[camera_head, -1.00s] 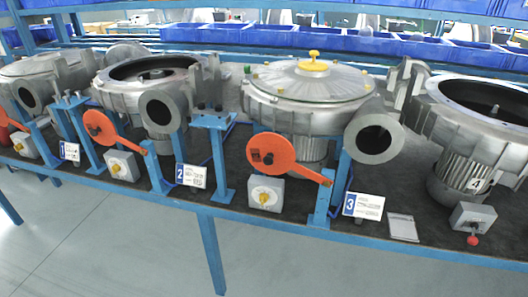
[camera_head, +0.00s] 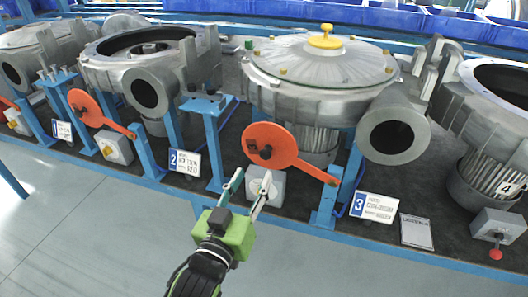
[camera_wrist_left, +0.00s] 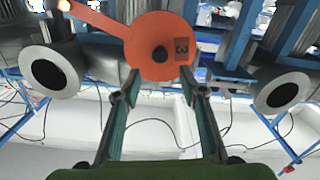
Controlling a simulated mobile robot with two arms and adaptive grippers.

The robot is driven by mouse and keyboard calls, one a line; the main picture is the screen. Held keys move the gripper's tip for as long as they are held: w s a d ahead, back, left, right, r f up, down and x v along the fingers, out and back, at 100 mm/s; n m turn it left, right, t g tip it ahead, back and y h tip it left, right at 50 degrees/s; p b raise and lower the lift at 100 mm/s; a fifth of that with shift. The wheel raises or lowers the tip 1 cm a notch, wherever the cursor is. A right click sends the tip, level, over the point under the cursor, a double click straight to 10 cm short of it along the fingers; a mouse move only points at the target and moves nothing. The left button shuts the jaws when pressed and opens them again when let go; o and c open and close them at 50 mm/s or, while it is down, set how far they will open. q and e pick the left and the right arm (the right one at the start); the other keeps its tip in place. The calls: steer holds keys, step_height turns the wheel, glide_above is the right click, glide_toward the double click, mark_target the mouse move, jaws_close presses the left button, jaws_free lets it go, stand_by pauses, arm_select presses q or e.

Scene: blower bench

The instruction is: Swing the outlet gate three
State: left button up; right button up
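Outlet gate three is an orange disc (camera_head: 270,146) with a dark knob and an arm running right to a blue post (camera_head: 331,198) by label 3 (camera_head: 374,207). The disc hangs left of the blower's outlet (camera_head: 394,136), which is uncovered. In the left wrist view the gate (camera_wrist_left: 155,28) lies straight ahead, with its knob and a dark patch marked 3. My left gripper (camera_head: 252,176) is open and empty, below and in front of the disc. Its fingertips (camera_wrist_left: 160,76) in the wrist view are spread around the disc's near part, with no clear contact. My right gripper is not in view.
A grey switch box (camera_head: 277,188) sits behind my left fingers. Another orange gate (camera_head: 88,108) hangs to the left by label 2 (camera_head: 185,163). Blower three (camera_head: 320,65) stands behind, with blower four (camera_head: 470,125) at right. The floor in front is free.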

mark_target(264, 155)
arm_select(q)
steer(key=p+x, duration=0.1)
steer(key=x, duration=0.8)
steer(key=shift+w+f, duration=0.15)
steer(key=shift+w, duration=0.05)
jaws_close()
